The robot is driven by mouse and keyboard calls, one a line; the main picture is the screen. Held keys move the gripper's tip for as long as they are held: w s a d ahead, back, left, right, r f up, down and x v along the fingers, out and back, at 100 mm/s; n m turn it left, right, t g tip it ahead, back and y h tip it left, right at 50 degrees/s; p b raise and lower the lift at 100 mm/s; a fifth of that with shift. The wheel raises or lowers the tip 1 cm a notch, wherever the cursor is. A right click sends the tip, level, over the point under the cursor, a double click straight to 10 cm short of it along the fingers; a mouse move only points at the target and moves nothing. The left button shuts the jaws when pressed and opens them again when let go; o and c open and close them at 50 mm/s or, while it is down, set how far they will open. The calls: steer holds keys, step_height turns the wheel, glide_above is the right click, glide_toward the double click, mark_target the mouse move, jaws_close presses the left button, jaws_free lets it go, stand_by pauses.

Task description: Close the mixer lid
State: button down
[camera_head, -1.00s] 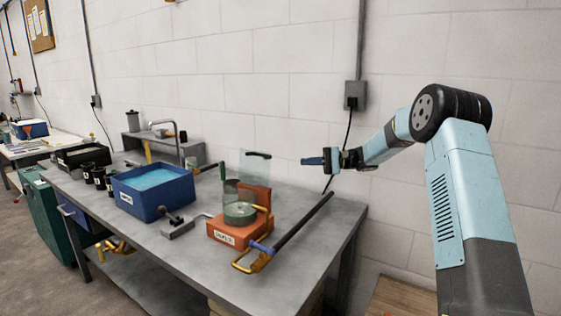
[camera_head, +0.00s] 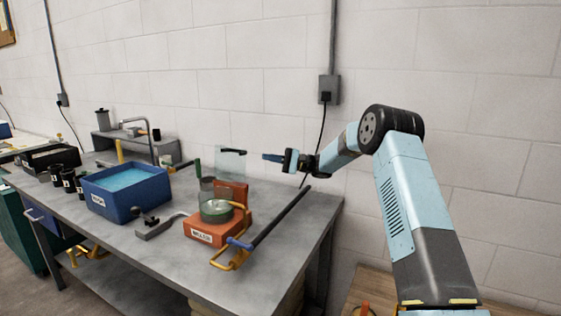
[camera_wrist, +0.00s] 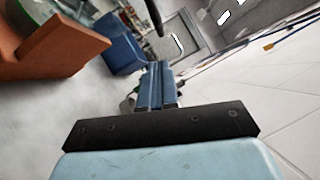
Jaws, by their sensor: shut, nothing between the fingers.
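In the wrist view my closed blue fingers (camera_wrist: 158,75) point away, with the orange mixer body (camera_wrist: 50,50) at upper left.
A blue tub (camera_head: 140,188) of light-blue liquid stands left of the mixer, with black cups (camera_head: 68,180) beyond it. The white wall is behind.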

steer(key=shift+s+a+r, duration=0.3)
steer(key=shift+s+a, duration=0.15)
steer(key=shift+a, duration=0.35)
steer(key=shift+s+a+r, duration=0.35)
steer(key=shift+s+a, duration=0.15)
steer(key=shift+a, duration=0.35)
steer(key=shift+s+a+r, duration=0.3)
steer(key=shift+s+a, duration=0.15)
steer(key=shift+a, duration=0.35)
